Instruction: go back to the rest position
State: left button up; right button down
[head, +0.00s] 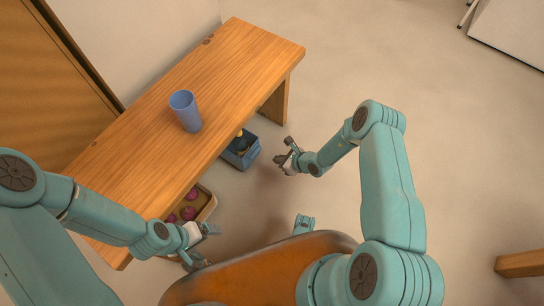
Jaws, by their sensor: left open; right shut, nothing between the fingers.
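My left gripper (203,233) is open and holds nothing. In the head view it shows beside the near edge of the wooden bench (238,55), close to a tray below. My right gripper (283,158) is shut and empty. It shows to the right of the bench, over the floor, near a blue bin. Both arms are bent and apart from each other.
A blue cup (186,112) stands on the bench. Under the bench edge are a blue bin (243,158) with something in it and a tan tray (211,206) with dark pink round things. A wooden piece (520,264) is at lower right.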

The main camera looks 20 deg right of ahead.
jog(key=p+v, duration=0.1)
jog(key=v, duration=0.3)
jog(key=shift+w, duration=0.1)
jog(key=s+a+r+n+g, duration=0.2)
jog(key=s+r+n+g, duration=0.1)
jog(key=s+n, duration=0.35)
jog(key=s+a+r+n+g+h, duration=0.1)
jog(key=s+a+r+n+g, duration=0.15)
jog(key=s+n, duration=0.4)
jog(key=s+a+r+n+g, duration=0.2)
jog(key=s+r+n+g, duration=0.15)
jog(key=s+n, duration=0.3)
notch_tip(320, 180, up, 32)
jog(key=a+n+t+p, duration=0.2)
jog(key=n+p, duration=0.5)
jog(key=p, duration=2)
jog(key=shift+s+f+p, duration=0.15)
jog(key=shift+s+p, duration=0.15)
jog(key=shift+s, duration=0.05)
